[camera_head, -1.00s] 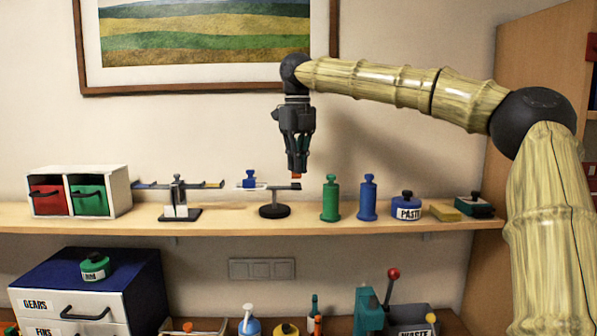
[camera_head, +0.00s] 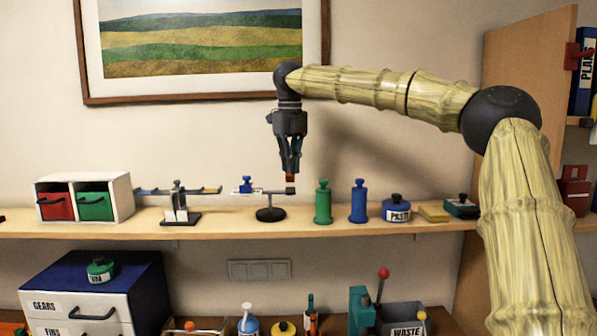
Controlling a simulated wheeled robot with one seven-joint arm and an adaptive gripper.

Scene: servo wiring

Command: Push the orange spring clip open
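A small orange piece (camera_head: 290,178), which looks like the spring clip, shows right under my fingertips. It is just above the dark block at the right end of a thin bar, which sits on a round black stand (camera_head: 271,214) on the shelf. A blue knobbed piece (camera_head: 246,185) is at the bar's left end. My gripper (camera_head: 290,170) points straight down, and its fingers come together at the tips. The fingertips meet or nearly meet the top of the orange piece; I cannot tell if they touch it. The clip's jaws are too small to make out.
The wooden shelf (camera_head: 230,228) also holds a scale-like stand (camera_head: 180,205) on the left. Green (camera_head: 323,204) and blue (camera_head: 358,203) knobbed cylinders and a blue paste jar (camera_head: 396,209) stand on the right. A framed picture (camera_head: 200,97) hangs behind.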

